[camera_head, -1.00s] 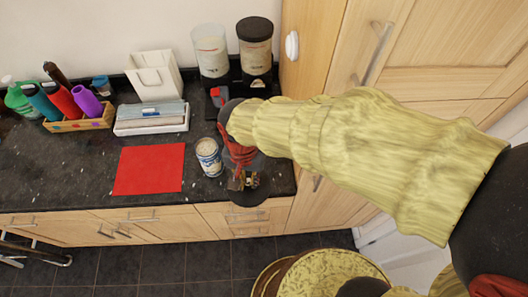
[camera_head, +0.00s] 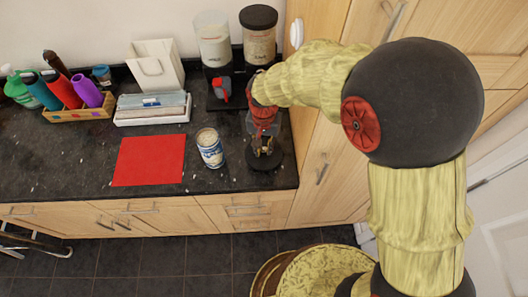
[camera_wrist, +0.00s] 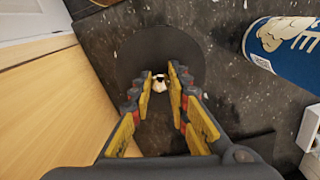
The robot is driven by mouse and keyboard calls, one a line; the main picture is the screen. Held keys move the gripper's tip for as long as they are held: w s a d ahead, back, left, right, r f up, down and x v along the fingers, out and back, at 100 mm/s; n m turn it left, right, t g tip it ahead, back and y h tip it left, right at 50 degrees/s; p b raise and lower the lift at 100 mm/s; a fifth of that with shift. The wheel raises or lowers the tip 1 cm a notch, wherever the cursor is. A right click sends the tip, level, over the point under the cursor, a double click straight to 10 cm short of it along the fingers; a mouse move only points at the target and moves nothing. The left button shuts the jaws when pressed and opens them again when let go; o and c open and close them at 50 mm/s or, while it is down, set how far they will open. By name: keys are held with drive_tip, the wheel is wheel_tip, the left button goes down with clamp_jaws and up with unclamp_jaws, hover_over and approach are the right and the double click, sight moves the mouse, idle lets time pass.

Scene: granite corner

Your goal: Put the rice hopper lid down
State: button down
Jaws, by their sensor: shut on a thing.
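The rice hopper lid (camera_head: 262,166) is a flat black disc at the right front of the dark granite counter. In the wrist view the lid (camera_wrist: 140,48) lies beneath my fingertips, with a small pale knob in its middle. My gripper (camera_head: 264,149) points down over it. In the wrist view my gripper (camera_wrist: 161,84) has its yellow-padded fingers closed about the knob. I cannot tell if the lid touches the counter. Two dispensers stand behind: the left hopper (camera_head: 213,50) has an open top, the right one (camera_head: 258,45) wears a black lid.
A blue and white can (camera_head: 209,150) stands just left of the lid. A red mat (camera_head: 149,161) lies farther left. A white tray (camera_head: 151,116) and a bottle crate (camera_head: 80,115) are behind. A wooden cabinet (camera_head: 310,130) closes the right side.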

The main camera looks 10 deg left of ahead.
sight(264, 148)
drive_tip(key=shift+w+f, duration=0.1)
drive_tip(key=shift+f, duration=1.5)
drive_tip(key=shift+f+b, duration=0.2)
drive_tip(key=shift+b, duration=0.1)
drive_tip(key=c, duration=1.7)
unclamp_jaws()
drive_tip(key=shift+r, duration=0.1)
wheel_tip(264, 148, up, 12)
drive_tip(key=shift+r+p, duration=0.1)
drive_tip(key=shift+p, duration=0.95)
